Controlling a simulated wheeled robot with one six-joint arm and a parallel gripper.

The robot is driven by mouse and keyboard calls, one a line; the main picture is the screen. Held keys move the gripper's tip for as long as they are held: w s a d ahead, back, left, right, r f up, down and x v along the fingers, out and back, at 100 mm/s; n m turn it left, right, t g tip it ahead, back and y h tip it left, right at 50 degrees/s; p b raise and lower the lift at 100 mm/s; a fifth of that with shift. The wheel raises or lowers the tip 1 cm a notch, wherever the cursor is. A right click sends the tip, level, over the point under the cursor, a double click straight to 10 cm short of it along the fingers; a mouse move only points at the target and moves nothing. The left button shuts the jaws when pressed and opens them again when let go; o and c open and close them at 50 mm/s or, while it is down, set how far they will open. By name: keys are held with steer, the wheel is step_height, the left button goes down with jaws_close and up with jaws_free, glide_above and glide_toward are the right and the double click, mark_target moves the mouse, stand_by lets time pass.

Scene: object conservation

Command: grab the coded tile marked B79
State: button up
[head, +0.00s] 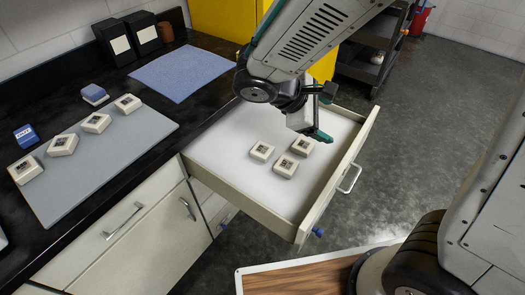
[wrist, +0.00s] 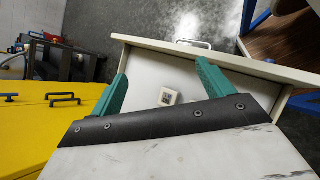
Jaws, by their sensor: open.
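Three cream tiles with dark code patches lie in the open drawer: a left tile (head: 262,151), a right tile (head: 302,146) and a front tile (head: 285,165). Several similar tiles stand in a row on the grey mat, among them one tile (head: 63,144). The markings are too small to read, so I cannot tell which is B79. My gripper (head: 322,114) is open above the drawer, towards its right side. In the wrist view its green fingers (wrist: 163,80) are apart, with one tile (wrist: 168,97) showing between them, partly cut off by the gripper body.
The drawer (head: 340,180) is pulled out from the dark counter (head: 120,180); its raised walls surround the tiles. The grey mat (head: 110,160), blue mat (head: 180,72) and small blue boxes (head: 26,136) are on the counter. A yellow cabinet (head: 220,18) stands behind. The drawer's front area is bare.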

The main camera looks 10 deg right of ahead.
steer(key=w+a+f+n+t+h, duration=0.1)
steer(key=w+a+f+n+t, duration=0.35)
steer(key=a+f+n, duration=0.45)
steer(key=n+t+y, duration=0.2)
steer(key=n+t, duration=0.2)
steer(key=n, duration=0.1)
glide_toward(260, 152)
steer(key=shift+x, duration=0.75)
steer(key=x, duration=0.7)
steer(key=shift+w+d+f, duration=0.1)
steer(key=shift+w+d, duration=0.1)
steer(key=shift+w, duration=0.05)
steer(key=c, duration=1.2)
